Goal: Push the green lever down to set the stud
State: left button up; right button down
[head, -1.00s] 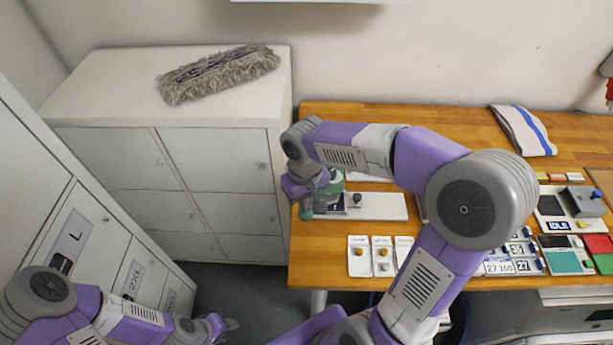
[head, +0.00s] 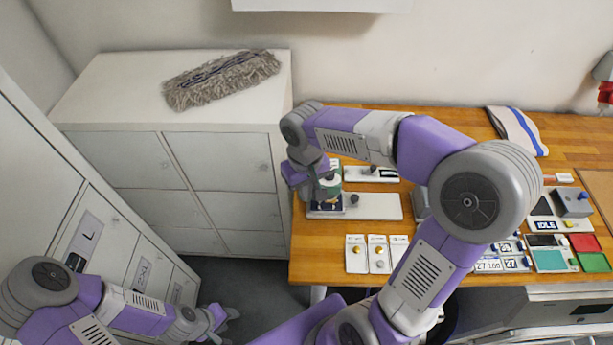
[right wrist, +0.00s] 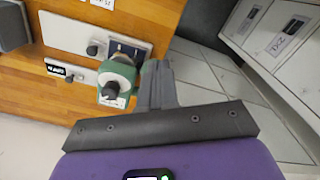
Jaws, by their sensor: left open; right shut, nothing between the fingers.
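The green stud-setting press (right wrist: 122,75) stands at the table's left end, with a dark round knob on top; it shows partly in the head view (head: 333,187). I cannot clearly separate the lever from its green body. My right gripper (right wrist: 155,68) is shut and empty, its fingers right beside the green part; I cannot tell whether they touch. In the head view the right gripper (head: 328,192) hides much of the press. My left gripper (head: 222,322) is open and empty, low between the lockers and the table.
A white board (head: 375,206) with a dark knob adjoins the press. Small labelled cards (head: 378,254) lie along the front edge. A grey device with a display reading IDLE (head: 572,203) stands at right. White lockers (head: 225,165) border the table's left side.

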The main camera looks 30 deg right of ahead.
notch_tip(320, 180, up, 6)
jog(key=p, duration=0.4)
dwell(0.3)
jog(key=shift+f, duration=0.1)
dwell(0.3)
